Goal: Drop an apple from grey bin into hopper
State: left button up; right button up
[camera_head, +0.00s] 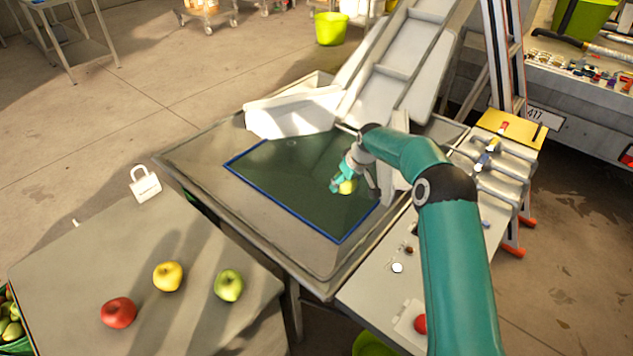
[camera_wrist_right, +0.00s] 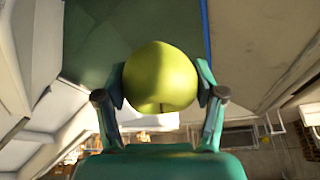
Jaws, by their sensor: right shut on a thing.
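My right gripper (camera_head: 352,184) is shut on a yellow-green apple (camera_head: 347,187). In the right wrist view the apple (camera_wrist_right: 160,78) sits between the two fingers (camera_wrist_right: 162,88). The gripper and apple are over the right part of the hopper's dark green, blue-edged opening (camera_head: 290,185). How high the apple is above it is hard to tell. I cannot single out a grey bin for certain. My left gripper is not in view.
A grey table (camera_head: 70,260) at the lower left bears a red apple (camera_head: 119,312), a yellow apple (camera_head: 168,276), a green apple (camera_head: 229,285) and a white padlock-shaped object (camera_head: 145,186). A pale chute (camera_head: 385,75) rises behind the hopper. A control panel with a red button (camera_head: 420,324) lies at right.

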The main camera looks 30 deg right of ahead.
jog(key=shift+w+f+b, duration=0.1)
jog(key=shift+f+b, duration=0.2)
jog(key=shift+f, duration=0.2)
notch_tip(320, 180, down, 5)
jog(key=shift+d+r+b, duration=0.1)
jog(key=shift+d+b, duration=0.05)
jog(key=shift+b, duration=1)
jog(key=o, duration=1.3)
jog(key=v, duration=1.2)
